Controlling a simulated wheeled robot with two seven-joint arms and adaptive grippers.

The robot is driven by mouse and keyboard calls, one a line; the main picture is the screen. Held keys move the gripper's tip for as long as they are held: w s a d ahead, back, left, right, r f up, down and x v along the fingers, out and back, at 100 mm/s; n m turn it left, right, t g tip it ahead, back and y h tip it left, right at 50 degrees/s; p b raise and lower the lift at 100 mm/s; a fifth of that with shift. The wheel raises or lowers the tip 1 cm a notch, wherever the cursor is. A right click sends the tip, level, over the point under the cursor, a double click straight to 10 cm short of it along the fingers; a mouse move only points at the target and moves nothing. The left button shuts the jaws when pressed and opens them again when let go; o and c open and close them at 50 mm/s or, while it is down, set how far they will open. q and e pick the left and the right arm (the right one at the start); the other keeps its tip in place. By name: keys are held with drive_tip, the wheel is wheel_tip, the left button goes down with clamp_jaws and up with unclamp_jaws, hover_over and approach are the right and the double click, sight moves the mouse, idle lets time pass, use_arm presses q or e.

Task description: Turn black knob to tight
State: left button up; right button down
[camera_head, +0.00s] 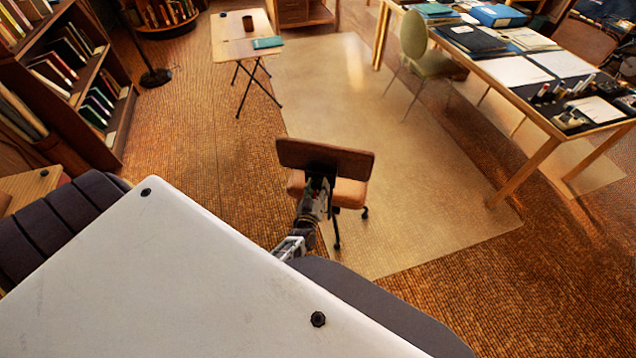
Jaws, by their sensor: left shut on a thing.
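A large white drafting board (190,275) fills the lower left, its surface tilted across the view. One black knob (318,319) is on the board near its lower right edge, and another black knob (146,192) is near its far corner. My right gripper is not in view.
A brown chair (352,162) stands just behind my left gripper. A long table (545,148) with books and papers runs along the right. A small folding table (227,50) stands at the back. A bookcase (118,130) is at left.

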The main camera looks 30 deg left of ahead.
use_arm(q)
drive_tip(key=shift+w+r+m, duration=0.1)
drive_tip(key=shift+r+m, duration=0.05)
drive_tip(key=shift+m, duration=0.45)
drive_tip(key=o, duration=1)
drive_tip(key=shift+o, duration=0.2)
drive_tip(key=shift+v, duration=0.9)
drive_tip(key=v, duration=1)
